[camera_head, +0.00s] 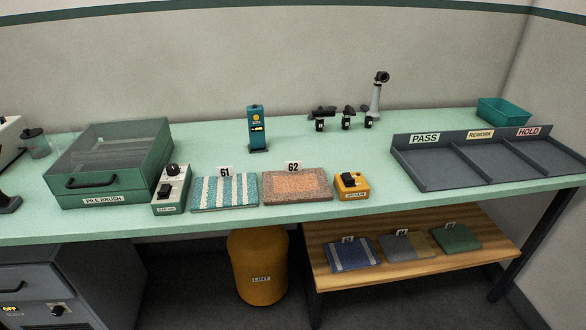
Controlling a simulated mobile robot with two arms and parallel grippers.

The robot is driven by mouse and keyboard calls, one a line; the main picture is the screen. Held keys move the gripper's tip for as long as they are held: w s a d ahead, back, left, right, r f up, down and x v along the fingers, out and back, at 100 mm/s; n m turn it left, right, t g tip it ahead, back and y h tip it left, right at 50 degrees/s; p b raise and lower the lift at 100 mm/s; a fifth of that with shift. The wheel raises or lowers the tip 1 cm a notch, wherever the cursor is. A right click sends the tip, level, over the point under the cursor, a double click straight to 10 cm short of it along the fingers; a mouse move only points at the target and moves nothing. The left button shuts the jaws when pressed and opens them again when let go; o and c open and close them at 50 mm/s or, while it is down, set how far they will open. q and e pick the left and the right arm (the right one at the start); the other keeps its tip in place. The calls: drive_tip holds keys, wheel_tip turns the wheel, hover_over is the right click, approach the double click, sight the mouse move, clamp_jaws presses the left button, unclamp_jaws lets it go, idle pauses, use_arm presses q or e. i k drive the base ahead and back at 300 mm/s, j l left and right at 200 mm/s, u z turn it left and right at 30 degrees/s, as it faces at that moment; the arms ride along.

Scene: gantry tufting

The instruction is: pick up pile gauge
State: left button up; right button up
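A small blue upright device (257,130) with a yellow round mark and a small display stands on the green tabletop behind the carpet samples; it looks like the pile gauge, but its label is too small to read. Several dark hand tools (346,119) stand to its right, near the back of the table. Neither of my grippers shows in the head view.
Carpet samples 61 (225,192) and 62 (297,185) lie at the front edge, between a green switch box (171,190) and a yellow switch box (351,186). A PILE BRUSH case (110,165) stands left; a sorting tray (435,175) right. Tabletop around the blue device is clear.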

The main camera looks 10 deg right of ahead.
sight(256, 129)
drive_tip(key=i+j+u, duration=0.45)
drive_tip(key=i+j, duration=0.3)
drive_tip(key=i, duration=0.1)
